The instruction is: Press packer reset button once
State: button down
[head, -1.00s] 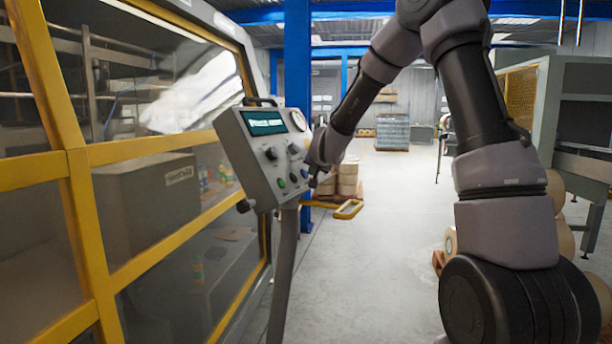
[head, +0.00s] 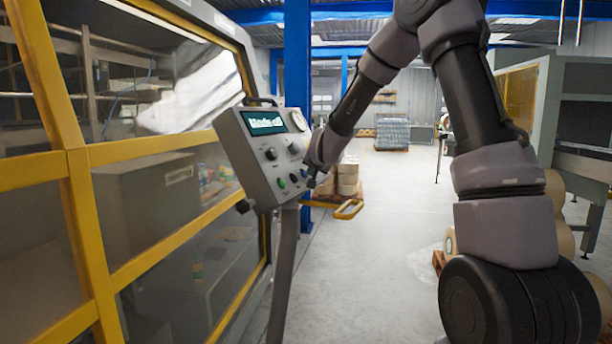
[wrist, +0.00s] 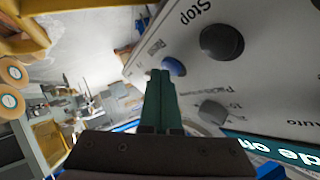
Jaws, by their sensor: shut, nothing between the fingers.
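The packer's control panel (head: 262,160) stands on a post at left centre, with a lit screen (head: 264,122), knobs and coloured buttons. In the wrist view, a blue button (wrist: 173,66) sits near the panel's edge; the label beside it is too small to read. My gripper (wrist: 160,74) is shut and empty, its green fingertips close to the blue button. I cannot tell whether they touch it. In the head view my wrist is at the panel's lower right and the fingers are hardly visible. A black knob (wrist: 221,42) sits near the word "Stop".
The packer's yellow-framed glazed guard (head: 75,165) runs along the left. A blue column (head: 297,60) stands behind the panel. A pallet with rolls (head: 347,180) stands beyond my wrist. Open floor (head: 385,260) lies at centre.

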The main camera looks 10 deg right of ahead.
jog(key=shift+s+d+r, duration=0.3)
jog(key=shift+d, duration=0.2)
jog(key=shift+s+d+r, duration=0.65)
jog(key=shift+d, duration=0.25)
jog(key=shift+s+d+r, duration=0.6)
jog(key=shift+d, duration=0.25)
jog(key=s+d+r+g, duration=0.1)
jog(key=s+r, duration=0.2)
jog(key=s, duration=0.3)
jog(key=s+r+n+g+y, duration=0.1)
jog(key=s+r, duration=0.1)
jog(key=s, duration=0.4)
jog(key=s+d+r+g, duration=0.1)
jog(key=s+r, duration=0.2)
jog(key=s, duration=0.3)
jog(key=s+d+g, duration=0.2)
jog(key=s+d, duration=0.1)
jog(key=s, duration=1.7)
jog(key=shift+f, duration=0.2)
